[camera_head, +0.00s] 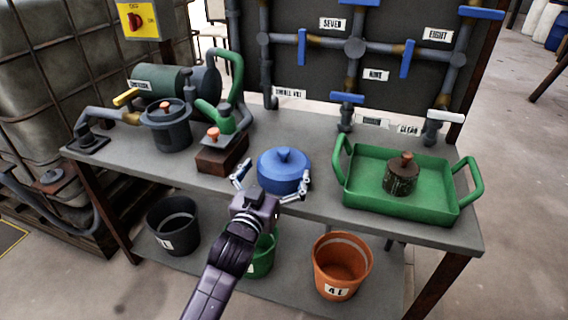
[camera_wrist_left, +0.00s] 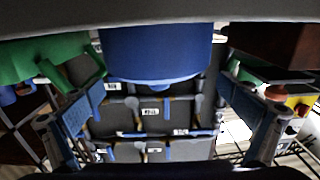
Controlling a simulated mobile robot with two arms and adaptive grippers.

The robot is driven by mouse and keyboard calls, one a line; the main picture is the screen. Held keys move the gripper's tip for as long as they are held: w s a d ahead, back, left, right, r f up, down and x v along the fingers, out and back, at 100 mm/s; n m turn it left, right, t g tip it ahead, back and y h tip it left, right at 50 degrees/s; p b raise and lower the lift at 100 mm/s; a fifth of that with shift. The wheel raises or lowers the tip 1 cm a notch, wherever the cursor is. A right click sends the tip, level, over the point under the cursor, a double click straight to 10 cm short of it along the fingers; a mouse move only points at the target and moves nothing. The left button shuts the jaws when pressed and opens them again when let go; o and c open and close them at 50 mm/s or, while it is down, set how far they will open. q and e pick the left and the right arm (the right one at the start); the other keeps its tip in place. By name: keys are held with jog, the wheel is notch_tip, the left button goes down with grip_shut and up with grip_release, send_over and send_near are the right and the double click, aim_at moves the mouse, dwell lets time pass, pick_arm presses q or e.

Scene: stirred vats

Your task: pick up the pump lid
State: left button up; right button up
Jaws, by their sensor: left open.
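A round blue lid with a knob on top (camera_head: 284,172) sits near the front edge of the bench; no label on it shows, so I cannot tell for certain that it is the pump lid. My left gripper (camera_head: 272,184) is open, with one finger on each side of the blue lid at its front. In the left wrist view, the blue lid (camera_wrist_left: 158,55) hangs between the spread fingers (camera_wrist_left: 165,115), with a gap on both sides. The green pump (camera_head: 160,80) stands at the back left, with a dark pot (camera_head: 172,136) in front. My right gripper is not in view.
A brown block with an orange knob (camera_head: 218,158) stands left of the blue lid. A green tray (camera_head: 438,207) holding a dark knobbed jar (camera_head: 401,178) is to the right. Pipes with blue valves (camera_head: 347,98) rise behind. Buckets, including an orange one (camera_head: 341,265), stand below.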

aim_at(283, 160)
pick_arm(q)
jog(key=b+x, duration=0.1)
jog(key=x, duration=0.4)
jog(key=shift+d+r, duration=0.1)
jog(key=shift+d, duration=0.05)
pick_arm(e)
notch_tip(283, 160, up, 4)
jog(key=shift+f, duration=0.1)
pick_arm(q)
jog(key=shift+s+f, duration=0.15)
jog(key=shift+f, duration=0.05)
grip_shut()
